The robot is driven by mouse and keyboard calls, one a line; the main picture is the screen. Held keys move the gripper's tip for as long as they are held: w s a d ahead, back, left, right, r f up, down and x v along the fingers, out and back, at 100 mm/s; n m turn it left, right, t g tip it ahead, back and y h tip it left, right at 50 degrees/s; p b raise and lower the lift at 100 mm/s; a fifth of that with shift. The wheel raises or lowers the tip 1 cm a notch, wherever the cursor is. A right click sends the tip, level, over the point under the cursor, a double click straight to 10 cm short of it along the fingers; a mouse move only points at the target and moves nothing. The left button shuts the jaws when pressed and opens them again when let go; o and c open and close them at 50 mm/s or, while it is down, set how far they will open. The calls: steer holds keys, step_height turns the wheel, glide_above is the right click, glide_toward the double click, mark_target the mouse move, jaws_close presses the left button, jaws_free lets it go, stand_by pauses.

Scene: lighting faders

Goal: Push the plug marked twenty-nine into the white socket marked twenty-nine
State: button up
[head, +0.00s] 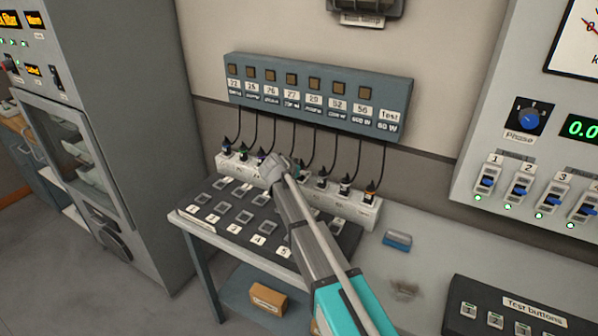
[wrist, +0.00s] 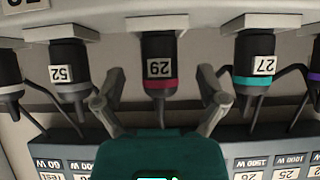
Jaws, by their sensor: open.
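The plug marked 29 (wrist: 160,70) is black with a red band and a white label, upside down in the wrist view. Its top edge meets the white socket block (wrist: 152,24); how deep it sits I cannot tell. The socket's own mark is not readable. My gripper (wrist: 160,82) is open, one finger on each side of the plug with gaps between. In the head view my gripper (head: 276,166) is at the white socket strip (head: 338,202) and covers part of the plug row; I cannot pick out plug 29 there.
Plug 52 (wrist: 70,72), with a grey band, and plug 27 (wrist: 254,66), with a teal band, stand close on either side. Cords run up to a labelled blue-grey box (head: 400,85) on the wall. A dark button panel (head: 225,228) lies in front of the strip.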

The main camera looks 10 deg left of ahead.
steer(key=shift+r, duration=0.15)
step_height(320, 180, up, 9)
steer(key=p, duration=0.9)
steer(key=s+a, duration=0.8)
steer(key=shift+s+f, duration=0.15)
steer(key=shift+f, duration=0.15)
steer(key=s+d+f+g, duration=0.2)
steer(key=d, duration=0.4)
steer(key=s+d+f+g, duration=0.1)
steer(key=d, duration=0.6)
steer(key=s+d+f+n+g+y, duration=0.2)
steer(key=s+d+g, duration=0.1)
steer(key=s+d, duration=0.7)
steer(key=s+d+f+n+g+y, duration=0.2)
steer(key=s+d+f+g, duration=0.1)
steer(key=s+d, duration=0.8)
steer(key=shift+s+d+g, duration=0.25)
steer(key=shift+d+g, duration=0.35)
steer(key=shift+g, duration=0.1)
